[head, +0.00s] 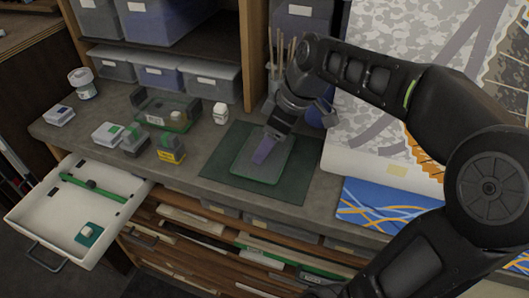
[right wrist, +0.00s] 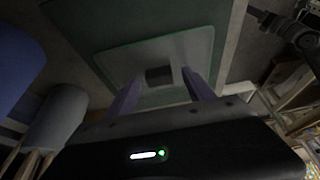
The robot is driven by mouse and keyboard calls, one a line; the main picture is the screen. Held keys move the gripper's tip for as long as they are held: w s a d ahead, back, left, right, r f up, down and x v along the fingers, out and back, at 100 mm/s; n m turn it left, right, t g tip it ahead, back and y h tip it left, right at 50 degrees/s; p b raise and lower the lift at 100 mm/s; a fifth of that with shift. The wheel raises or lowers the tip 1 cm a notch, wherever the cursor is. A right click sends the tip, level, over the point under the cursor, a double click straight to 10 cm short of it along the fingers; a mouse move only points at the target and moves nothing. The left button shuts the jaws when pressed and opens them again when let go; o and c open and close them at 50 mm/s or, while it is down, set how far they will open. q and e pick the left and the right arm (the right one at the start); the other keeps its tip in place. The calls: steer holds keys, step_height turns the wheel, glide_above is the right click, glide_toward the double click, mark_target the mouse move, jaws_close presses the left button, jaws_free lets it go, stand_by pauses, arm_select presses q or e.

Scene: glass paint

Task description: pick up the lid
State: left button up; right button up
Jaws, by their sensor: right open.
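The lid (head: 276,172) is a flat, see-through rectangular plate with a green edge, lying on a dark green mat (head: 222,184). In the right wrist view the lid (right wrist: 124,58) shows a small dark handle (right wrist: 159,75) at its middle. My right gripper (head: 264,151) reaches down over the lid and hides part of it. In the right wrist view its two purple fingers (right wrist: 161,86) are apart, with the handle between or just beyond their tips. I cannot tell whether they touch it. My left gripper is not in view.
A glass container with green trim (head: 160,108) stands at the back left, with small boxes (head: 171,149) near it. A white open drawer (head: 40,209) juts out at the left. A cup of brushes (head: 273,85) stands behind the mat. A blue patterned sheet (head: 375,207) lies to the right.

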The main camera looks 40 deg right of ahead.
steer(key=shift+c, duration=0.2)
jaws_close()
stand_by(0.4)
steer(key=shift+r, duration=0.15)
step_height(320, 180, up, 10)
stand_by(0.4)
stand_by(0.5)
